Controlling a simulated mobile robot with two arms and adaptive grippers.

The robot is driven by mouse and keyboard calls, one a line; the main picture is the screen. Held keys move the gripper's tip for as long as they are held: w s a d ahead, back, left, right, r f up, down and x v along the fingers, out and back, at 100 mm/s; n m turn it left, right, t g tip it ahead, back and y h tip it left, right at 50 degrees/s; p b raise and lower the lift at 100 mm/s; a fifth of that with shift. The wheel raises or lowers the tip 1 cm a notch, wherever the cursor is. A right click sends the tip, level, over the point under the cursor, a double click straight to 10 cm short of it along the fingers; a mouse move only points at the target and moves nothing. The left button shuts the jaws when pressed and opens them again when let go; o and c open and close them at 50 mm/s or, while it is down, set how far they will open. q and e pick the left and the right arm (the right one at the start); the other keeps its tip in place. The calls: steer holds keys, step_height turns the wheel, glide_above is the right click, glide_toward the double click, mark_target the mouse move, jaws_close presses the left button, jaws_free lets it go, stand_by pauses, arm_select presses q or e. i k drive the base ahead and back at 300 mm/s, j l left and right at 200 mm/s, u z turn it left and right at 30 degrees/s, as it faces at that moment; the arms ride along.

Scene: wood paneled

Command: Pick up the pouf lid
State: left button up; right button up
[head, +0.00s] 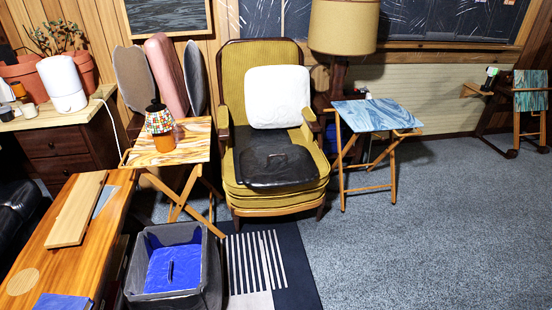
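An open dark box-shaped pouf (217,272) with a grey lining stands on the floor at the bottom, left of centre. A blue piece (160,272) with a dark slot or handle lies inside it. No lid covers the pouf's top. A black padded piece (275,168) lies on the seat of the yellow armchair (262,205), below a white cushion (278,97). It may be the pouf lid, but I cannot tell for certain. Neither of my grippers is in view.
A wooden table (65,250) with a board (77,208) on it stands at the lower left. A folding table (192,145) with a mosaic lamp (160,122) and a blue-topped one (375,114) flank the armchair. Grey carpet (430,235) is clear on the right.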

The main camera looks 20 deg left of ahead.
mark_target(277, 166)
steer(key=i+l+u, duration=0.3)
steer(key=i+l, duration=0.45)
steer(key=i+l+u, duration=0.25)
steer(key=i+l, duration=0.65)
steer(key=l, duration=0.1)
